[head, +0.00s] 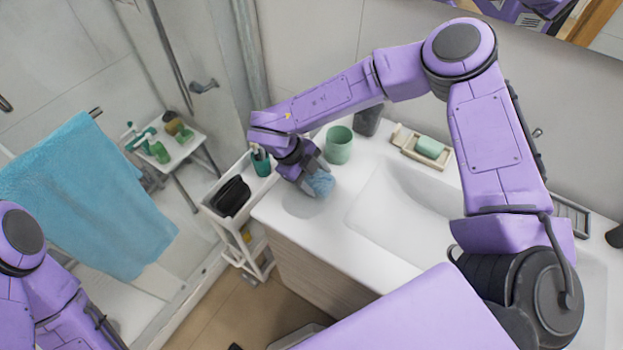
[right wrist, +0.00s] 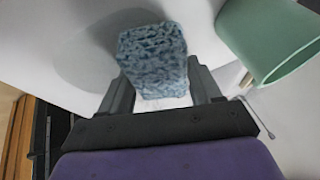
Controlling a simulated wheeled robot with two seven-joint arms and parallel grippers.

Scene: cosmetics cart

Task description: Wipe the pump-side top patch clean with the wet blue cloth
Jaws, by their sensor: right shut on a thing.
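My right gripper (head: 308,178) is shut on the blue cloth (head: 321,183), a bunched, rough-textured block held over the left end of the white counter (head: 275,213). In the right wrist view the cloth (right wrist: 153,60) sits between the two fingers (right wrist: 160,97). A faint grey rounded area (head: 300,204) shows on the counter beside and below the cloth; it also shows in the right wrist view (right wrist: 85,50). I cannot tell whether it is a patch or a shadow. Whether the cloth touches the counter is unclear. My left arm shows at lower left, its gripper out of view.
A green cup (head: 339,146) stands close behind the cloth, with a dark container (head: 368,120) behind it. A soap dish (head: 409,150) with green soap and the sink basin (head: 400,215) lie to the right. A white cart (head: 215,213) stands left of the counter.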

